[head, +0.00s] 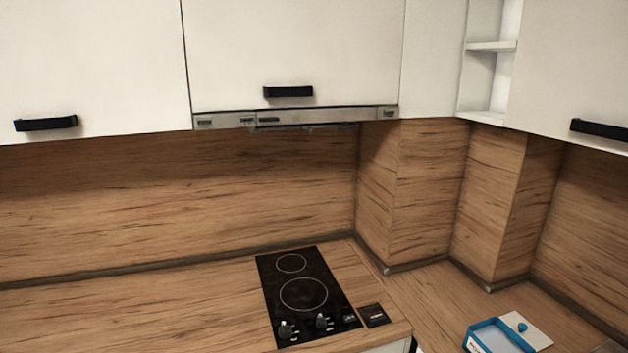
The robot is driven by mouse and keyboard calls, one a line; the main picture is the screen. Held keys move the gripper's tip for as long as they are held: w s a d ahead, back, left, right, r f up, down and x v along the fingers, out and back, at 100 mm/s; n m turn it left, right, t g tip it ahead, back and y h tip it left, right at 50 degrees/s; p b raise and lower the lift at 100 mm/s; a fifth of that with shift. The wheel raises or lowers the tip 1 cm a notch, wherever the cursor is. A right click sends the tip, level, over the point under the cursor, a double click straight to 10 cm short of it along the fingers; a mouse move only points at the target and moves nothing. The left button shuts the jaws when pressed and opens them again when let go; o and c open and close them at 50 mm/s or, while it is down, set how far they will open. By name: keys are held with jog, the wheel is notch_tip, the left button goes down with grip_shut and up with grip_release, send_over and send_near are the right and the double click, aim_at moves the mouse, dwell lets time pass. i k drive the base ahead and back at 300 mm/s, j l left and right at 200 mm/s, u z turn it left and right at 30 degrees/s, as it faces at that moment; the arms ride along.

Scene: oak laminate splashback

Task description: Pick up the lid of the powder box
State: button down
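The powder box (484,325) appears to be the blue-rimmed, pale box on the counter at the bottom right of the head view. The picture's lower edge cuts it off. A pale flat panel with a small blue knob, which looks like its lid (538,336), is at the box's right side. I cannot tell whether the lid is attached to the box or lies apart from it. My gripper is not in view.
A black two-ring cooktop (304,294) with knobs is set in the wooden counter (150,310). A small dark square (374,315) lies beside it. White cabinets (290,50) and a range hood (320,115) hang above. Wood-clad corner columns (425,205) stand behind the box.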

aim_at(520, 324)
jog(key=z, duration=1.15)
jog(key=j+z, duration=0.1)
jog(key=z, duration=0.3)
jog(key=i+j+z, duration=0.1)
jog(key=z, duration=0.35)
jog(key=j+z, duration=0.1)
jog(key=z, duration=0.3)
jog(key=i+j, duration=0.1)
jog(key=j, duration=1.55)
jog(key=i, duration=0.05)
